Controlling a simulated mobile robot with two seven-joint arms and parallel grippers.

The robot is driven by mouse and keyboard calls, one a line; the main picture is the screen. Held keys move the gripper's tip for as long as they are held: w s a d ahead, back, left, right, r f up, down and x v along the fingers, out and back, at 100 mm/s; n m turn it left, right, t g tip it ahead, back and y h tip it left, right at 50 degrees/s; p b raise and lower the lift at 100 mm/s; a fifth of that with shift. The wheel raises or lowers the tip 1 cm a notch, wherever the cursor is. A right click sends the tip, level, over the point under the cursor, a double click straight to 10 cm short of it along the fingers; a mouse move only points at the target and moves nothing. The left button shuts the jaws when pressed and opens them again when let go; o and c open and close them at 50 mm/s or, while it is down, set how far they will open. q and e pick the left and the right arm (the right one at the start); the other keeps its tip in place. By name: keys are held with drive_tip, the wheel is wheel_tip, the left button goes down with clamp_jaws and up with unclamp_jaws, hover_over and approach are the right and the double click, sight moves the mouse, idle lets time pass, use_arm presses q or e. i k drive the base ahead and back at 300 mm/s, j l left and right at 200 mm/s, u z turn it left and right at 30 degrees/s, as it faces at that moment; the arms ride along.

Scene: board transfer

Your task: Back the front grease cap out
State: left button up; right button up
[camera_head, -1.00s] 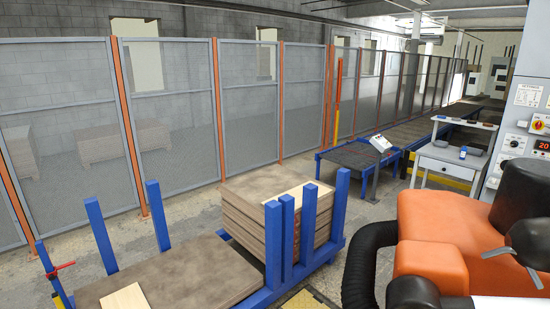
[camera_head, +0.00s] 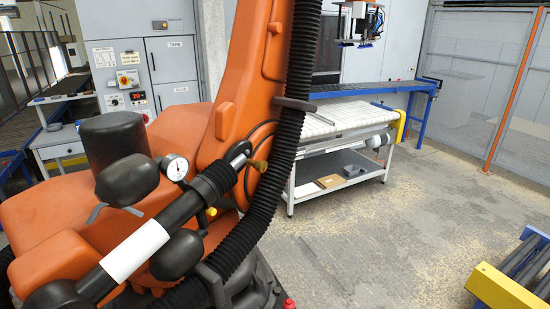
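A large orange industrial arm (camera_head: 240,92) fills the left and middle of the head view. A dark cylinder with a white sleeve (camera_head: 136,250) runs diagonally along it, beside a round pressure gauge (camera_head: 176,168). A small brass-coloured fitting (camera_head: 259,166) shows near the cylinder's upper end. A small yellow fitting (camera_head: 211,211) sits lower, by the arm's base. A red knob-like part (camera_head: 289,303) shows at the bottom edge. I cannot tell which of these, if any, is the front grease cap. Neither of my grippers is in view.
A thick black corrugated hose (camera_head: 283,150) hangs down the orange arm. Behind stands a white-topped roller table (camera_head: 345,121) with boxes on its lower shelf. A control cabinet (camera_head: 150,60) is at back left. A yellow-ended blue frame (camera_head: 505,288) is at lower right. Open concrete floor lies between.

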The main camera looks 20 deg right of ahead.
sight(261, 166)
drive_tip(key=z, duration=0.5)
drive_tip(key=i+l+u, duration=0.6)
drive_tip(key=i+l, duration=0.15)
drive_tip(key=i+l+u, duration=0.3)
drive_tip(key=l, duration=0.15)
drive_tip(key=i+l+u, duration=0.3)
drive_tip(key=l, duration=0.25)
